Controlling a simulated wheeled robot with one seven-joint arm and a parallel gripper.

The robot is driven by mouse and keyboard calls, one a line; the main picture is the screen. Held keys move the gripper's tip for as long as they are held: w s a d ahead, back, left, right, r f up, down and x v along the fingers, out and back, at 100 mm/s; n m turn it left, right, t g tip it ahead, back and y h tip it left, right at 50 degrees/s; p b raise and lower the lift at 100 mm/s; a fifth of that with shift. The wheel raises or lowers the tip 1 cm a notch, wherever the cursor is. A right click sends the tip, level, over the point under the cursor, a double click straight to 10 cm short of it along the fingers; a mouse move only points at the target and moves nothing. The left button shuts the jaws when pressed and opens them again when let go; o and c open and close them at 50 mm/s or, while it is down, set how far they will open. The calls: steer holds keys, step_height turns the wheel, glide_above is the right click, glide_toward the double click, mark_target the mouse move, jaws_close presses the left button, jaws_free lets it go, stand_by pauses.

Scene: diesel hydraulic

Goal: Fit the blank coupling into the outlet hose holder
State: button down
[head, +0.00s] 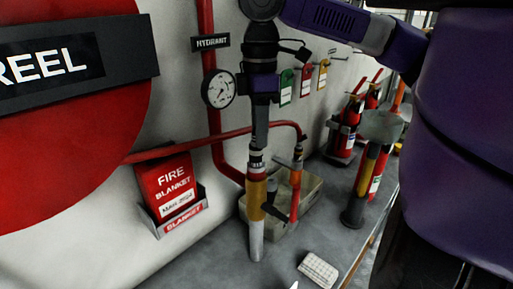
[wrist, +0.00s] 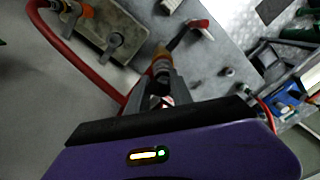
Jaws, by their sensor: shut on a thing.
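My gripper (head: 257,165) points down in the middle of the head view, shut on an upright cylinder with amber, red and dark bands (head: 257,195) and a pale lower end. The wrist view shows the amber part of this cylinder (wrist: 160,66) between the fingertips (wrist: 160,85). I cannot tell for sure that it is the blank coupling. A curved red pipe ends in an orange-collared fitting (head: 297,165) just right of my gripper, above a grey tray. Which part is the outlet hose holder is unclear.
The shallow tray (head: 308,190) with dark and grey parts stands against the wall. A fire blanket box (head: 170,190), pressure gauge (head: 219,89) and red pipes are on the wall. Extinguishers (head: 348,125) stand farther right. A pale block (head: 318,269) lies on the bench's front.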

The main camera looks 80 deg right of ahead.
steer(key=shift+d+r, duration=0.1)
steer(key=shift+r, duration=0.2)
steer(key=shift+r+p, duration=0.35)
steer(key=shift+p, duration=0.2)
steer(key=shift+r+p, duration=1.3)
steer(key=shift+p, duration=0.2)
steer(key=shift+r+p, duration=1.9)
steer(key=shift+p, duration=0.1)
